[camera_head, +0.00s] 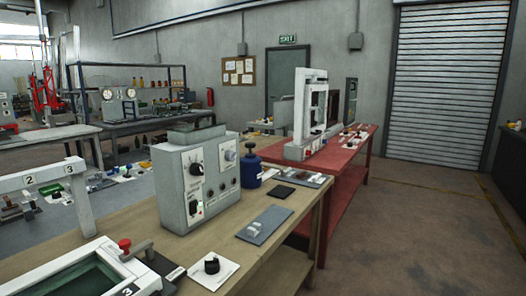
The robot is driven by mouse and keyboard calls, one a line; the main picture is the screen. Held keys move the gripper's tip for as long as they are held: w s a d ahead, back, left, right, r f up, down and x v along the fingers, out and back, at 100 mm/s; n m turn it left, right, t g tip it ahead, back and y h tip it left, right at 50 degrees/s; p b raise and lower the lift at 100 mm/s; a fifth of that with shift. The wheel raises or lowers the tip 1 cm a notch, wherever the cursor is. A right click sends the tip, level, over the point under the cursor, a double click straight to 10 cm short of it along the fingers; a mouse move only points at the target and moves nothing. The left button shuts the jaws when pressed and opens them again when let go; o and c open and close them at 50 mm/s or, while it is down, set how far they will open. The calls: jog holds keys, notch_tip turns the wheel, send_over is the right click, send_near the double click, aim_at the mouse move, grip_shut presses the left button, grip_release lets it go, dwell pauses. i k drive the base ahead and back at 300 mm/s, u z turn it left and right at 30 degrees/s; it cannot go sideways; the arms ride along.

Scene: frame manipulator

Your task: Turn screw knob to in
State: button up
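My gripper is not in view. The frames do not show for certain which part is the screw knob. A black round knob (212,265) sits on a white plate on the bench to the right. Any in or out marking is too small to read.
A grey control box (196,184) with dials stands on the wooden bench (262,267). A blue container (251,170) and flat grey plate (264,225) are beside it. A red bench (350,170) with a white frame machine stands behind. The floor (420,220) at right is clear.

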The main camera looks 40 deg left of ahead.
aim_at(229, 156)
jog(key=u, duration=0.35)
jog(key=i, duration=1)
jog(key=u, duration=1.1)
jog(key=i, duration=0.6)
jog(key=u, duration=0.5)
